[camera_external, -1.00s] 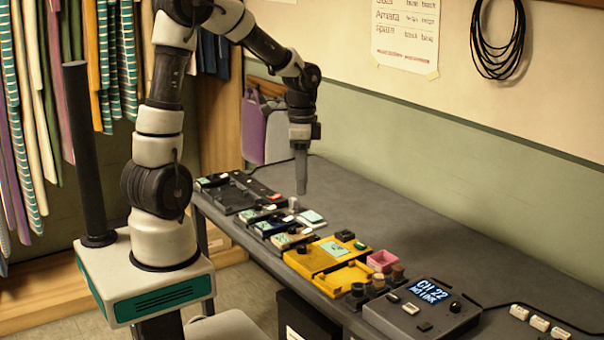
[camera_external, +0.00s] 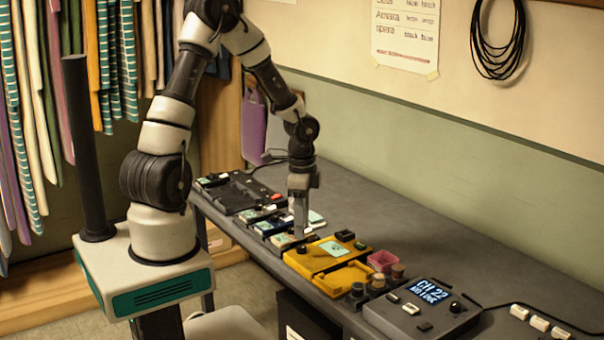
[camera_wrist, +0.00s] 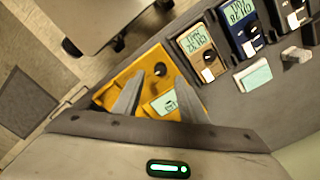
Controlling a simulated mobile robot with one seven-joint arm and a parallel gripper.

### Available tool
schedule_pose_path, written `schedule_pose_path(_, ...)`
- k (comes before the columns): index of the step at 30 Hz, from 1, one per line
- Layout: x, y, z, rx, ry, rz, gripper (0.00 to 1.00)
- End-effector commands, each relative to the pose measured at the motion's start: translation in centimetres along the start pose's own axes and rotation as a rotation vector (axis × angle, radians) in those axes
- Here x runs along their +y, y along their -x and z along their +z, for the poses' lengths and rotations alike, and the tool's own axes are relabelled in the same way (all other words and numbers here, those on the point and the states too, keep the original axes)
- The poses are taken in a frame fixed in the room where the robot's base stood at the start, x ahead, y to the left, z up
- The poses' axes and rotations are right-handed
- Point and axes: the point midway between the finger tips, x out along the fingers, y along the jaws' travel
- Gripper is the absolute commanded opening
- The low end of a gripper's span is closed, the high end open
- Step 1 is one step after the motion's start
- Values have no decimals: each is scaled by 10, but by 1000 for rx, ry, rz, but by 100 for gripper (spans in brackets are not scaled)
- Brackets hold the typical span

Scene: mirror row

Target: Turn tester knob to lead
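The yellow tester (camera_external: 326,253) lies on the grey table, with a pale green display and a dark round knob (camera_external: 301,249) at its left end. In the wrist view the tester (camera_wrist: 117,88) shows its knob (camera_wrist: 160,69) between and just beyond my fingertips. My gripper (camera_external: 300,234) points down just above the knob end of the tester. In the wrist view my gripper (camera_wrist: 159,79) is open, its two fingers apart with nothing between them. I cannot tell whether the fingertips touch the knob. The knob's markings are too small to read.
Small meters with displays, one tan (camera_wrist: 200,46) and one blue (camera_wrist: 239,27), lie beside the tester. A pink box (camera_external: 382,261) and a dark console (camera_external: 420,309) reading "CH 22" stand to its right. The table's back strip is clear.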

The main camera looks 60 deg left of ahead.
Motion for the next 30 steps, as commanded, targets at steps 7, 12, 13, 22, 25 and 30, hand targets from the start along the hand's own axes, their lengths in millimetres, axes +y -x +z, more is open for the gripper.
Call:
schedule_pose_path(7, 1, -42, 0, -1, -2, 2, 38)
schedule_pose_path(12, 0, -52, 0, -1, 0, 0, 38)
schedule_pose_path(13, 0, -53, 0, 0, 0, 0, 38)
schedule_pose_path(22, 0, -53, 0, 0, 0, -1, 32)
schedule_pose_path(25, 0, -53, 0, 0, 0, -1, 15)
schedule_pose_path(30, 0, -53, 0, 0, 2, 0, 0)
